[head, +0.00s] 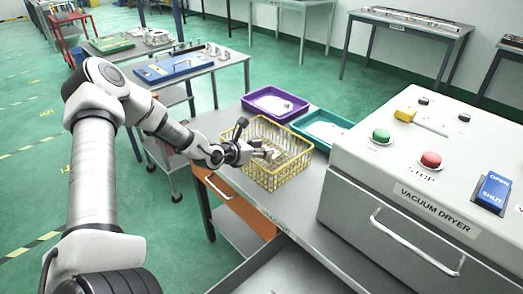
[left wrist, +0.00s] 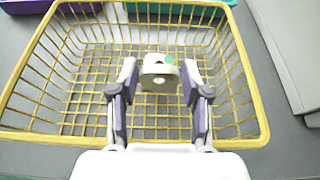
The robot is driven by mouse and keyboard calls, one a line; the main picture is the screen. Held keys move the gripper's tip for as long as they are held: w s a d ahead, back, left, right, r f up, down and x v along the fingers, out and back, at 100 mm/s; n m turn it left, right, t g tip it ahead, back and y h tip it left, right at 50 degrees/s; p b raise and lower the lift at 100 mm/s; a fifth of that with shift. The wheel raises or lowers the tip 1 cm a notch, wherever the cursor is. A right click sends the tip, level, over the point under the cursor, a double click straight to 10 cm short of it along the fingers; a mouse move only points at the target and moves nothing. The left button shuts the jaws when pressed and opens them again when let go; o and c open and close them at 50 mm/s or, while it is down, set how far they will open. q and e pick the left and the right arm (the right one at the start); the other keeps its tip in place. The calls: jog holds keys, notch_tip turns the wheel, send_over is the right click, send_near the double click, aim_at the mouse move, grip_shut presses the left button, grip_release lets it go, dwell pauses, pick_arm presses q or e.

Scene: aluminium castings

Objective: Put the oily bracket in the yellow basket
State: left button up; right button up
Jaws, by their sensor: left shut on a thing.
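The yellow basket (head: 268,178) stands on the grey table in the head view. It fills much of the left wrist view (left wrist: 255,110), and I see its wire floor. My left gripper (head: 262,153) reaches over the basket's near left rim. In the left wrist view the gripper (left wrist: 159,88) is shut on a pale metal bracket (left wrist: 158,68) with a green spot on it. The bracket is over the inside of the basket; I cannot tell whether it touches the floor. My right gripper is not in view.
A purple tray (head: 302,112) and a teal tray (head: 347,137) stand behind the basket. The vacuum dryer (head: 345,185), with buttons and a handle, takes up the right side. Another table with a blue board (head: 172,69) stands at the back left.

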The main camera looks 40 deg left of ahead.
pick_arm(q)
jog(key=shift+f+b, duration=0.35)
jog(key=shift+f, duration=0.35)
jog(key=o, duration=1.2)
jog(key=shift+c, duration=0.2)
